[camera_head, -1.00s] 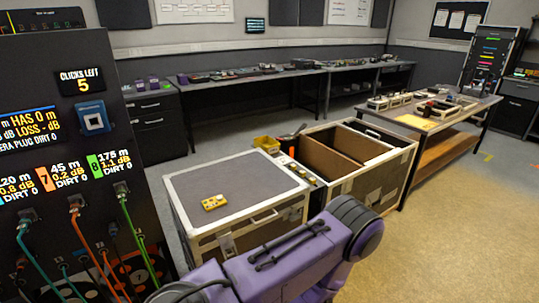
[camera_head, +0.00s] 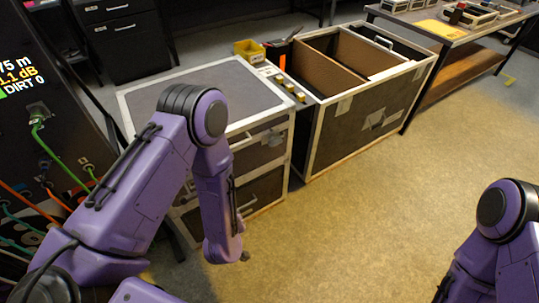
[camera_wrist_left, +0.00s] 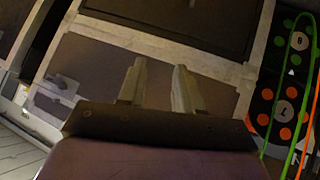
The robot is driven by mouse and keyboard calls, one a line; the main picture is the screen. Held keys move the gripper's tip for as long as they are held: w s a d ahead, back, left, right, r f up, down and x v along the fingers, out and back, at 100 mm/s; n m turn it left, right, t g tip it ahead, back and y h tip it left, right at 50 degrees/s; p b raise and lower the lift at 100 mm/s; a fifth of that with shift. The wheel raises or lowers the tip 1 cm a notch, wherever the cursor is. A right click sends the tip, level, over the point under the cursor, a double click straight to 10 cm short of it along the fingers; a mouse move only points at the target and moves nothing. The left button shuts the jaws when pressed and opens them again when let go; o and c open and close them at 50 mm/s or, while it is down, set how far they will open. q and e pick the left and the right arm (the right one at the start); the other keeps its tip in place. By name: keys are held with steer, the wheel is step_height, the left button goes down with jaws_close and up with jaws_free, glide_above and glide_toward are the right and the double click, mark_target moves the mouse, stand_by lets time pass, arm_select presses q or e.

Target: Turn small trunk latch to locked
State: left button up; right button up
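The small trunk (camera_head: 255,89), grey-topped with metal edges, stands left of the larger open case. My left arm crosses in front of it and hides part of its top and front. The wrist view shows a dark panel with pale metal edging, with a small metal latch-like fitting (camera_wrist_left: 60,84) at its left; I cannot tell its position. My left gripper (camera_wrist_left: 158,68) is open and empty, its fingers apart over the panel and to the right of the fitting, not touching it. In the head view its fingers cannot be made out. My right gripper is out of view.
The larger open case (camera_head: 362,115) with brown dividers stands to the right. A yellow bin (camera_head: 250,51) sits behind, between the two. A cable panel (camera_head: 45,110) stands close on the left, its cables also showing in the wrist view. The floor (camera_head: 345,220) in front is clear.

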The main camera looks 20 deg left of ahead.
arm_select(q)
steer(key=w+d+f+n+t+y+b, duration=0.1)
steer(key=w+d+f+n+t+b, duration=0.25)
steer(key=w, duration=0.55)
steer(key=n+g+y+b, duration=0.1)
steer(key=n+y+b, duration=0.8)
steer(key=n+b, duration=1.15)
glide_toward(277, 141)
steer(key=w+a+m+b, duration=0.4)
steer(key=a+b, duration=0.3)
steer(key=shift+w+f+m, duration=0.2)
steer(key=shift+w+m, duration=0.1)
jaws_close()
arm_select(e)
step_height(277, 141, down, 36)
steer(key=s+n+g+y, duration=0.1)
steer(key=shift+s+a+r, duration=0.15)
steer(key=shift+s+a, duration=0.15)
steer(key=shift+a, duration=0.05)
